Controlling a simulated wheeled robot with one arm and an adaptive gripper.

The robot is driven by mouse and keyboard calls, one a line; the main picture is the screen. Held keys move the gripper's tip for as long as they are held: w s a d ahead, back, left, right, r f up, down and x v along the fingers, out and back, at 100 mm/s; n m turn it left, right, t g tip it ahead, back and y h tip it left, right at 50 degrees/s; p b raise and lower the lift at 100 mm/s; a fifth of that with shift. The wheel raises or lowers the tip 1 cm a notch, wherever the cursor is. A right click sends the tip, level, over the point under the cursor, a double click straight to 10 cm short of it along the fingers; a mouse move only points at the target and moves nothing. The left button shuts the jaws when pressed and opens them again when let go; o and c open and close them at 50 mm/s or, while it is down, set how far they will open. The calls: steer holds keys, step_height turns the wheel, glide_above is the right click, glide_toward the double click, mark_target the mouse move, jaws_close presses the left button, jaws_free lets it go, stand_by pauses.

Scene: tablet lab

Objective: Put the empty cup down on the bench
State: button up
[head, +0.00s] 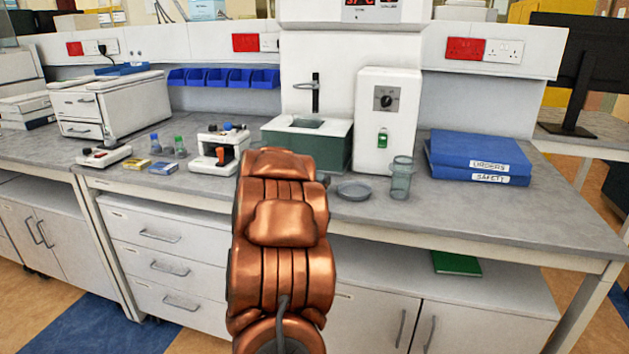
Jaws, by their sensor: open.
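A translucent grey-green cup (401,180) stands upright on the grey bench (460,215), right of centre. I can see no contents in it, though its inside is hard to make out. My copper-coloured arm reaches up from the bottom of the picture to the bench front, left of the cup and apart from it. My gripper is hidden behind the arm; a small dark part beside the arm's end is too little to identify. Nothing is seen touching the cup.
A shallow grey dish (353,191) lies just left of the cup. A white-and-green machine (387,122) stands behind it. Blue binders (477,155) lie to the right. Small bottles (180,147) and a white instrument (217,150) stand left of my arm. The bench's right front is clear.

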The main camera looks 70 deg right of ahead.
steer(key=shift+r, duration=0.15)
steer(key=shift+a, duration=0.2)
steer(key=a+r, duration=0.1)
steer(key=a, duration=1)
steer(key=shift+w+a+r, duration=0.25)
steer(key=shift+r, duration=0.15)
steer(key=shift+w, duration=0.1)
